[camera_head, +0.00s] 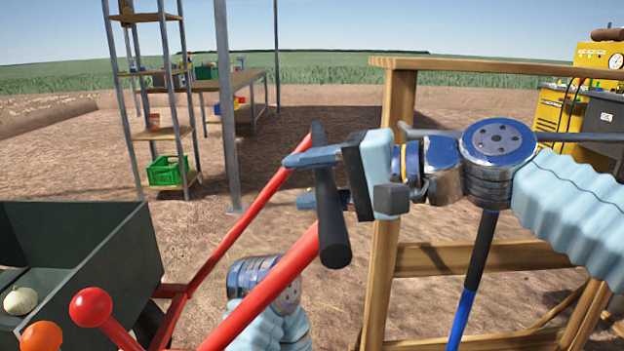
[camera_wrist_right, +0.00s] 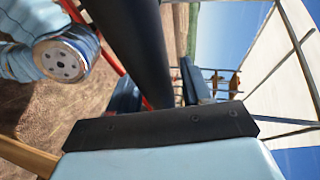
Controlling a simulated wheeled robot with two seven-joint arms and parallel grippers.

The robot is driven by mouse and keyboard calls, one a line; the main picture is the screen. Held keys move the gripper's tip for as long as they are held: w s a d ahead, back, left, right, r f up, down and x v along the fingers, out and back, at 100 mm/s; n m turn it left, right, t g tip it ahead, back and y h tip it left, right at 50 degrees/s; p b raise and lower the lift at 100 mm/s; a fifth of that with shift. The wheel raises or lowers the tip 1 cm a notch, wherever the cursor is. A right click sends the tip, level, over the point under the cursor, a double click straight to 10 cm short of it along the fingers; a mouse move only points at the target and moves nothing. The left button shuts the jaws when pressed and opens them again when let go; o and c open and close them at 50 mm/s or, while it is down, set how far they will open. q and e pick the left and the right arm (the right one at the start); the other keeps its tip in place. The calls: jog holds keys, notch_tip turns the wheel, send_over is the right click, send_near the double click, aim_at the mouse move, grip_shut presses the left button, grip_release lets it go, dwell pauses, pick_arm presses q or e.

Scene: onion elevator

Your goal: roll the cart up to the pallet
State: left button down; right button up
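The cart is a dark green open box (camera_head: 95,255) at the lower left, with red handle bars (camera_head: 245,220) running up to a black crossbar (camera_head: 333,225). A pale onion (camera_head: 20,300) lies in the box. My right gripper (camera_head: 318,178) is at the crossbar, one finger above it and one below, shut on it. In the right wrist view the dark crossbar (camera_wrist_right: 135,45) passes between the two blue fingers (camera_wrist_right: 160,88). My left arm shows low beside the red bars; its gripper is out of view. I cannot make out a pallet.
A wooden frame (camera_head: 385,240) stands close behind and right of my right gripper. A metal post (camera_head: 226,110) and a shelf rack (camera_head: 165,135) with a green crate (camera_head: 167,170) stand beyond. Yellow machinery (camera_head: 555,108) is at the right. Bare soil (camera_head: 90,180) lies open beyond the cart.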

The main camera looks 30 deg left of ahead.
grip_shut()
